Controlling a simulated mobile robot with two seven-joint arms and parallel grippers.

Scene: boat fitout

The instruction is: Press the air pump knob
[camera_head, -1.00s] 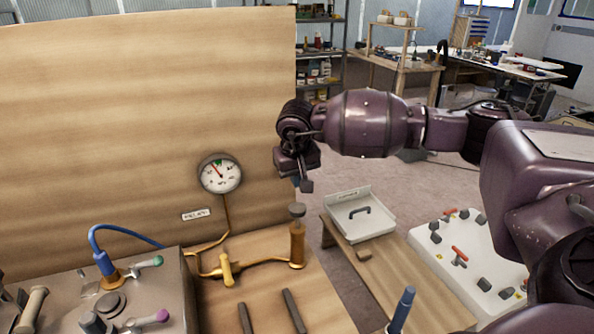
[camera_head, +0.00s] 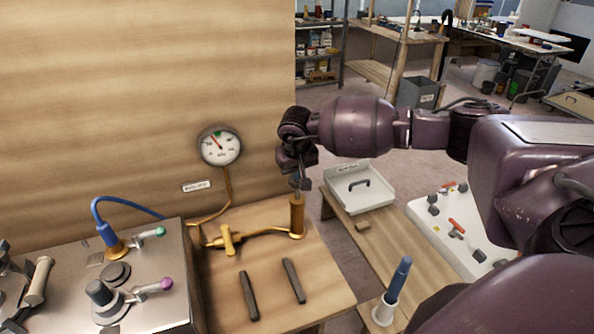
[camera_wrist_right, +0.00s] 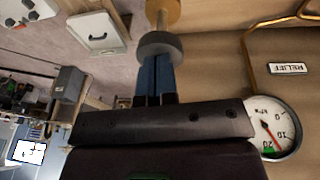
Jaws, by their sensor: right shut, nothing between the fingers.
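The air pump is an upright brass cylinder (camera_head: 297,216) near the back right corner of the wooden bench. Its round grey knob (camera_wrist_right: 160,45) on a thin rod shows clearly in the right wrist view; in the head view my gripper partly covers it. My right gripper (camera_head: 296,176) is shut and empty, pointing down over the pump. In the right wrist view its blue fingertips (camera_wrist_right: 155,66) meet the knob's top face or lie very close to it; contact is not certain. My left gripper is not in view.
A pressure gauge (camera_head: 220,146) and a relief label (camera_head: 197,186) are on the wooden back panel.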

